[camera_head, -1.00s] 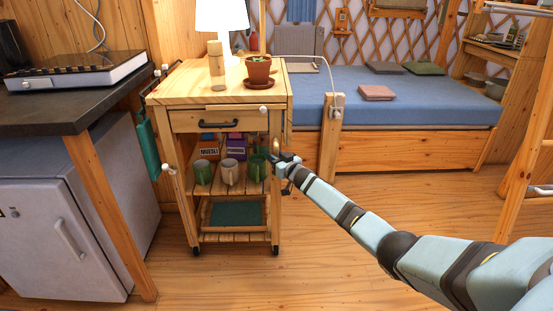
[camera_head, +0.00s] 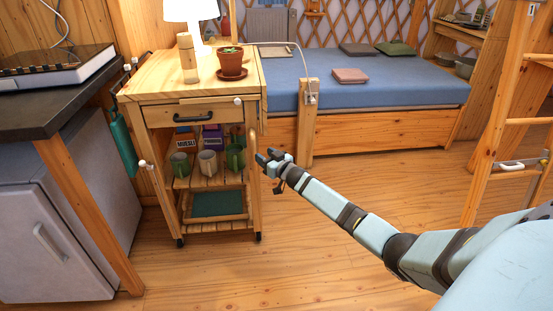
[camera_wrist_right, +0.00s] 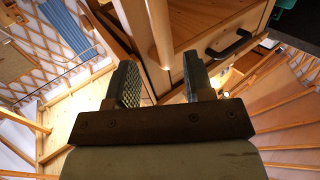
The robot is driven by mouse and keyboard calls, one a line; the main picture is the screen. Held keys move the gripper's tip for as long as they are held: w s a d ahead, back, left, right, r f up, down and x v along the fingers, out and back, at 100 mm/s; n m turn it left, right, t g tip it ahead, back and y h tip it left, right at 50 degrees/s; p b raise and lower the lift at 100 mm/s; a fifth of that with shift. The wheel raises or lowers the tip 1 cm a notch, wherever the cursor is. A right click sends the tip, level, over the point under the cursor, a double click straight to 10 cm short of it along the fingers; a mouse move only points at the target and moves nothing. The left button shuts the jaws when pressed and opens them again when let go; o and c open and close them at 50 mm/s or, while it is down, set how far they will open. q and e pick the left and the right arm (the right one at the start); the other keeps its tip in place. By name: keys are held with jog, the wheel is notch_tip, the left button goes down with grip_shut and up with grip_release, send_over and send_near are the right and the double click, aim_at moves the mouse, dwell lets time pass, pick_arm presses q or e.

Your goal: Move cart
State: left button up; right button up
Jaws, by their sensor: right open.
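The cart (camera_head: 193,97) is a light wooden trolley on small dark wheels, standing left of centre in the head view. It has a drawer with a dark handle (camera_head: 193,117), which also shows in the right wrist view (camera_wrist_right: 230,43). My right gripper (camera_head: 266,158) is open beside the cart's right front leg, at mug-shelf height. In the right wrist view, a round wooden bar (camera_wrist_right: 160,35) of the cart lines up with the gap between the open fingers (camera_wrist_right: 162,82). I cannot tell whether they touch it. My left gripper is not in view.
A dark counter (camera_head: 50,105) is at left, a bed (camera_head: 400,95) behind. Floor (camera_head: 330,260) is clear in front.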

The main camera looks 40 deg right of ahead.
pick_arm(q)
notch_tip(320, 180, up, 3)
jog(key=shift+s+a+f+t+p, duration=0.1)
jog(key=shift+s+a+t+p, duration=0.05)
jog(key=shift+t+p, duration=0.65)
pick_arm(e)
jog(key=s, duration=0.6)
jog(key=shift+s+d, duration=0.15)
